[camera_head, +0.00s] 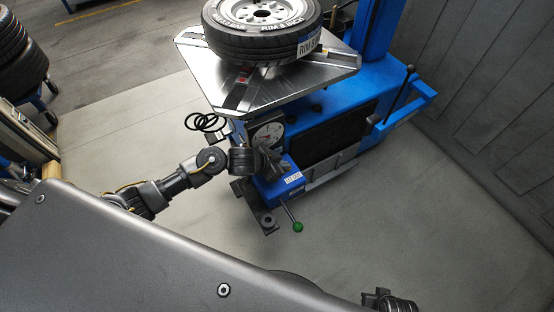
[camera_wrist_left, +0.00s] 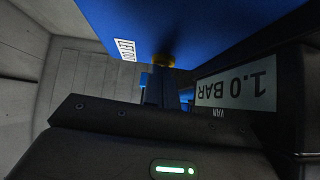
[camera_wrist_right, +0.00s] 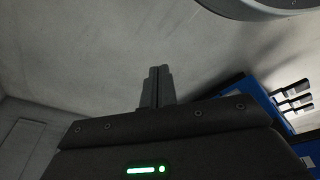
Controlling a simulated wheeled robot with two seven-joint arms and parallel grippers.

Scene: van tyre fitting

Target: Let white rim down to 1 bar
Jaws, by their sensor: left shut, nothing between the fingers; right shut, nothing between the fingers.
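The tyre on a white rim (camera_head: 262,14) lies flat on the steel turntable (camera_head: 330,72) of the blue tyre machine. A round dial gauge (camera_head: 266,134) is at the machine's front; its reading is too small to tell. My left gripper (camera_head: 272,163) is just below the gauge, by a blue box with a white label (camera_head: 293,178). In the left wrist view its fingers (camera_wrist_left: 160,88) are shut and empty, near a brass-coloured part (camera_wrist_left: 163,61) under the blue surface. An upside-down "1.0 BAR" sign (camera_wrist_left: 236,84) shows there. My right gripper (camera_wrist_right: 157,88) is shut and empty, over floor.
A lever with a green knob (camera_head: 298,227) sticks out low at the machine's front. Black rings (camera_head: 205,122) hang at the turntable's left. A rack of tyres (camera_head: 22,65) stands at far left. A blue bracket (camera_head: 405,108) juts out right. Floor in front is clear.

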